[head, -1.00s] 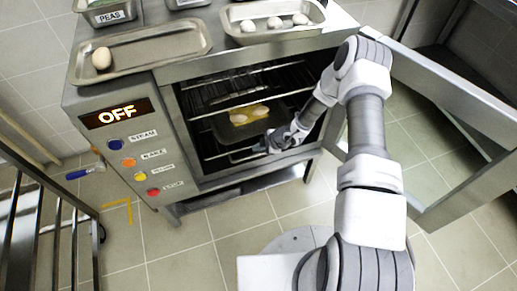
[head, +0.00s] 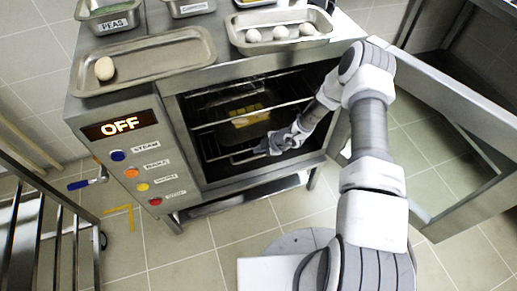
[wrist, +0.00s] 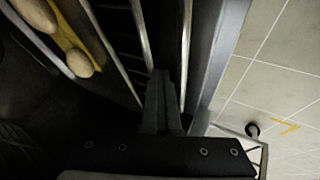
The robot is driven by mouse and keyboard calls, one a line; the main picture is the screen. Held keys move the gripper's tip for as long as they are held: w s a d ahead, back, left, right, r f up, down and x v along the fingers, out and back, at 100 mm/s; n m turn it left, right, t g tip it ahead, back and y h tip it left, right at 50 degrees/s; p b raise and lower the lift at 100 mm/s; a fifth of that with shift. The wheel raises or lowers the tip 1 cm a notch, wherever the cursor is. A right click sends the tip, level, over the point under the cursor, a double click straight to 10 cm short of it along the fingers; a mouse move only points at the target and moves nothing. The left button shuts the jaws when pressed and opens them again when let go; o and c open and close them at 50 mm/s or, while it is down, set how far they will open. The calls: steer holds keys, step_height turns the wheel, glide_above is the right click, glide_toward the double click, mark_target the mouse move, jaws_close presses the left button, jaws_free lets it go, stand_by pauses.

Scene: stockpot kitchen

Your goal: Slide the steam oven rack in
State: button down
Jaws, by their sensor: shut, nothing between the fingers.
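The steam oven (head: 185,150) stands open, with wire racks inside. A dark tray with pale rounded items on a yellow surface (head: 248,117) sits inside, partly behind an upper rack's front bar (head: 250,119). In the wrist view the pale items (wrist: 80,63) lie at upper left, beside metal bars (wrist: 143,35). My gripper (head: 262,147) is shut and empty inside the opening, close to the lower rack's front bar (head: 238,158). In the wrist view my gripper's fingers (wrist: 164,90) point at the bars. I cannot tell whether they touch the rack.
The oven door (head: 455,130) is swung open to the right of my arm. Trays with eggs (head: 145,62) and (head: 280,20) stand on top, with a PEAS container (head: 108,17). A railed cart (head: 45,220) stands at lower left.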

steer(key=p+v, duration=0.8)
steer(key=v, duration=0.2)
steer(key=shift+s+d, duration=0.1)
